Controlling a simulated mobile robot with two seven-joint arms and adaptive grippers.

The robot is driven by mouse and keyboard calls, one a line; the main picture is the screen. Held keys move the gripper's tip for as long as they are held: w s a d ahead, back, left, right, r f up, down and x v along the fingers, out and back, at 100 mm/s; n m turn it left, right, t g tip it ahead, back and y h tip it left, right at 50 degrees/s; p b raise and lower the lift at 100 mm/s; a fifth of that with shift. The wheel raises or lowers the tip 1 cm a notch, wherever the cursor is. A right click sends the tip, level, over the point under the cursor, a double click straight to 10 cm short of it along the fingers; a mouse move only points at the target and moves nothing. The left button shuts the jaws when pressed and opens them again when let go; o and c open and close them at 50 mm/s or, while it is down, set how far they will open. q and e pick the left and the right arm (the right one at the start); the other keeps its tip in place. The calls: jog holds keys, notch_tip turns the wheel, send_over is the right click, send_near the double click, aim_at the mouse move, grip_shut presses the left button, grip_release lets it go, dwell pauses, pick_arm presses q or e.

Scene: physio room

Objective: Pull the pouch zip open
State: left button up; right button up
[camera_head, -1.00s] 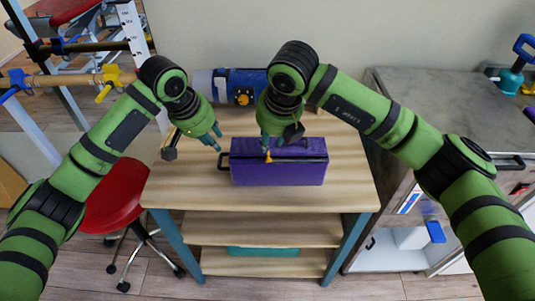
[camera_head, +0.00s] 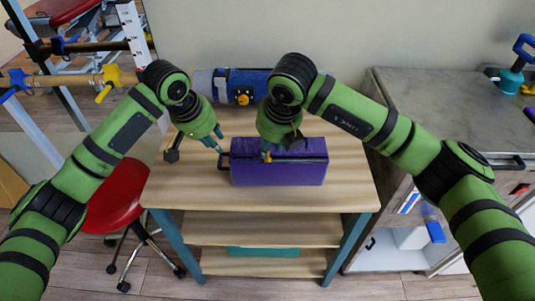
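The purple pouch (camera_head: 290,173) stands on the wooden top of a small table (camera_head: 200,190). A dark zip line runs along its upper front, and a dark handle loop (camera_head: 223,161) sticks out at its left end. My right gripper (camera_head: 267,156) is over the left part of the pouch's top, at a small yellow-orange zip pull (camera_head: 267,158). Its fingers look close together around the pull, but the grip itself is too small to tell.
A blue and grey cylinder (camera_head: 225,84) with a yellow knob lies at the table's back. A small dark-ended wooden object (camera_head: 171,148) lies at the table's left. A red stool (camera_head: 118,196) stands left, a grey cabinet (camera_head: 440,95) right. The table's front strip is clear.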

aim_at(269, 154)
jog(key=shift+f, duration=1.55)
